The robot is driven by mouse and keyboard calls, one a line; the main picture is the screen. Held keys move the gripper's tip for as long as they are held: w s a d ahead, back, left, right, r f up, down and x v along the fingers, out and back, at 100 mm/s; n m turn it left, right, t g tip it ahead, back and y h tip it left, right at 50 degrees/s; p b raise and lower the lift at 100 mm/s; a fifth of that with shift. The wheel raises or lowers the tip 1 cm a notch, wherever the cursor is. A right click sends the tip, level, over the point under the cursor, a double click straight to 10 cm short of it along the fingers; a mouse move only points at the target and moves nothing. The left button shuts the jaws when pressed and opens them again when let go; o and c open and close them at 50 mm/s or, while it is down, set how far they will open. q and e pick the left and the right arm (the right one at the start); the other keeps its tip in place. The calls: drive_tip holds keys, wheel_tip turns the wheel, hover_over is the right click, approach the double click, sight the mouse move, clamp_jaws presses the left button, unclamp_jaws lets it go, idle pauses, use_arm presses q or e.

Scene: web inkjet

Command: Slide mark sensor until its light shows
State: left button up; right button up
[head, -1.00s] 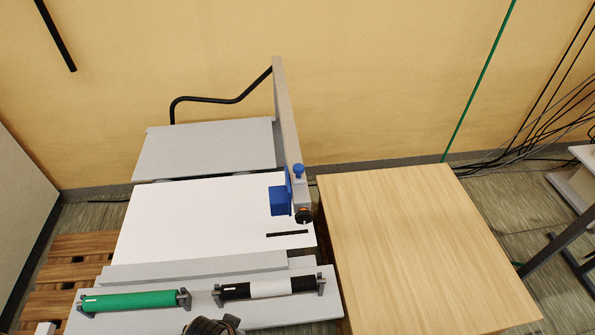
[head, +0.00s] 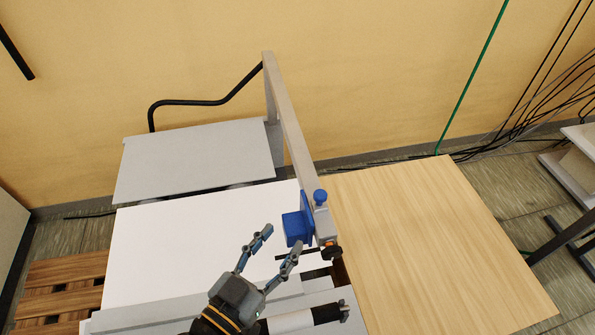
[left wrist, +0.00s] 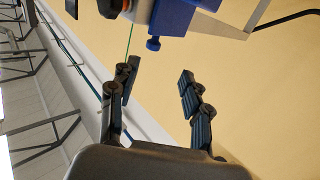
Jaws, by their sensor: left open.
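The mark sensor (head: 297,228) is a blue block on a grey rail (head: 290,130) over the right edge of the white web (head: 170,245). A blue knob (head: 320,196) tops its carriage, and a dark round knob sits at the rail's near end, with a small orange spot beside it. I cannot tell whether that spot is a lit light. A dark mark (head: 312,257) on the web is partly hidden by my finger. My left gripper (head: 282,240) is open and empty, just in front of the sensor. The left wrist view shows blue sensor parts (left wrist: 185,15) beyond the open fingers (left wrist: 158,72).
A wooden table top (head: 430,235) is clear on the right. A grey panel (head: 195,160) stands behind the web. My left arm hides most of the front rollers; a black and white roller (head: 292,322) partly shows. A wooden pallet (head: 55,285) lies at left.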

sight(317, 200)
use_arm(q)
drive_tip(key=x, duration=0.3)
drive_tip(key=p+x, duration=0.1)
drive_tip(key=x, duration=0.2)
drive_tip(key=d+r+p+x, duration=0.1)
drive_tip(key=x, duration=0.2)
drive_tip(key=shift+s, duration=0.15)
drive_tip(key=p+x, duration=0.1)
drive_tip(key=x, duration=0.2)
drive_tip(key=shift+d, duration=0.2)
drive_tip(key=shift+w+d, duration=0.1)
drive_tip(key=shift+w, duration=0.25)
drive_tip(key=shift+w+f, duration=0.1)
drive_tip(key=shift+w, duration=0.05)
drive_tip(key=shift+c, duration=0.2)
drive_tip(key=c, duration=0.7)
clamp_jaws()
use_arm(e)
drive_tip(key=s+d+r, duration=0.2)
drive_tip(key=s, duration=0.1)
drive_tip(key=shift+d+r, duration=0.15)
drive_tip(key=shift+r, duration=0.15)
